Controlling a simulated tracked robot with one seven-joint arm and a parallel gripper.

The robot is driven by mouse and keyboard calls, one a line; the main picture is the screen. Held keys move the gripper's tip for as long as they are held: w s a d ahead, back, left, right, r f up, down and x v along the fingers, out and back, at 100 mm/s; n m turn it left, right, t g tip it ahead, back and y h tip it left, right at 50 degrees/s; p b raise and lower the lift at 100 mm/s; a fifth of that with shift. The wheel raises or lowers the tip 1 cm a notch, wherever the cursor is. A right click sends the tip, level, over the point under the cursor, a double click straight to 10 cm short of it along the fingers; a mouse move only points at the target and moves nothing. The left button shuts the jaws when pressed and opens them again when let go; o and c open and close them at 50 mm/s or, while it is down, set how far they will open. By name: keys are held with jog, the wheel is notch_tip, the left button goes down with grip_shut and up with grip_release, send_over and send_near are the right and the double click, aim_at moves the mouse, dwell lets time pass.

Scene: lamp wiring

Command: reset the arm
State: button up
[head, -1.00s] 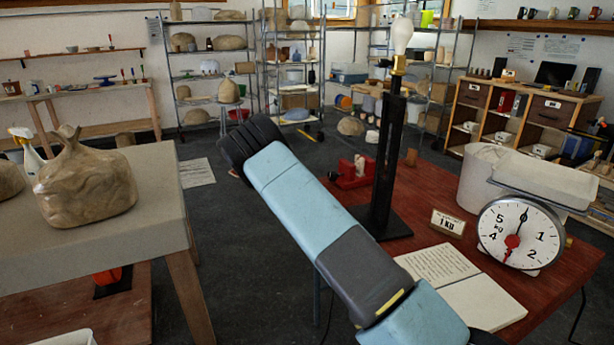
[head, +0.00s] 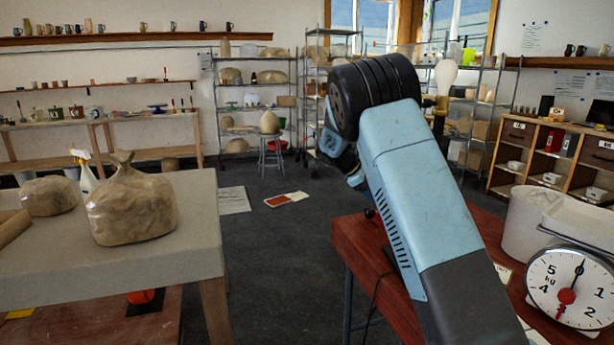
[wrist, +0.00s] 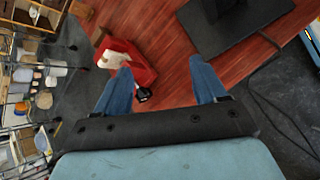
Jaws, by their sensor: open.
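My gripper (wrist: 162,82) is open in the wrist view, its two blue fingers apart with nothing between them. It hangs above the red-brown table (wrist: 178,75). The lamp's black base (wrist: 235,25) lies beyond the right finger. A red object with white parts (wrist: 128,62) lies beyond the left finger. My fingertips are hidden there.
The weighing scale (head: 570,285) and a whitish bucket (head: 525,225) stand at the right. A grey table (head: 150,260) with wrapped clay (head: 130,205) is at the left. A dark cable (wrist: 280,115) runs by the table edge. Open floor (head: 280,240) lies between the tables.

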jog(key=s+d+r+m+y, duration=0.2)
jog(key=s+r, duration=0.3)
jog(key=s, duration=0.3)
jog(key=s+d+r+m+t+y, duration=0.1)
jog(key=s+r+m+y, duration=0.2)
jog(key=s, duration=0.6)
jog(key=s+d+r+m+y, duration=0.1)
jog(key=s+d+r+m, duration=0.1)
jog(key=s+r, duration=0.5)
jog(key=s+a+m+t+y, duration=0.1)
jog(key=s+a+m, duration=0.1)
jog(key=s, duration=1)
jog(key=s+a+f+m+t+y, duration=0.1)
jog(key=s+m, duration=0.3)
jog(key=s, duration=0.9)
jog(key=shift+s+a+f+t+y, duration=0.3)
jog(key=shift+a+t+y, duration=0.2)
jog(key=shift+t, duration=0.1)
